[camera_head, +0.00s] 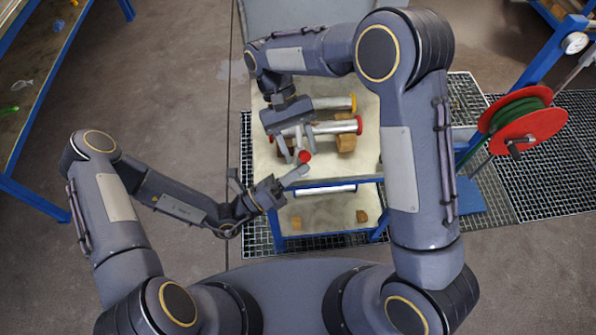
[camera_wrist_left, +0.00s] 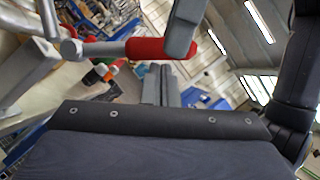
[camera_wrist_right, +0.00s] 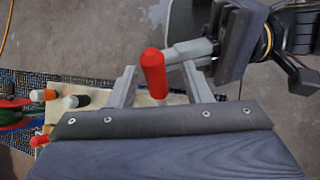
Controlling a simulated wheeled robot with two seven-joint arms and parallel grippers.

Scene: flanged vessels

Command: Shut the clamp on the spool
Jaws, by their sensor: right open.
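The spool (camera_head: 328,128), a silver cylinder with a red end, lies on the pale table top. The clamp's red handle (camera_head: 304,157) is at its near left; the clamp body is mostly hidden by my right gripper. My right gripper (camera_head: 294,152) is over it, open, and the red handle (camera_wrist_right: 152,75) stands between its fingers in the right wrist view. My left gripper (camera_head: 302,172) is shut and empty. Its fingertips are close to the handle; I cannot tell if they touch. The left wrist view shows the handle (camera_wrist_left: 146,48) beyond the shut fingers (camera_wrist_left: 160,85).
A yellow-ended cylinder (camera_head: 335,102) lies behind the spool, and a wooden block (camera_head: 346,143) is beside it. The table's lower shelf (camera_head: 330,212) holds small blocks. A red reel with green hose (camera_head: 522,120) stands at right.

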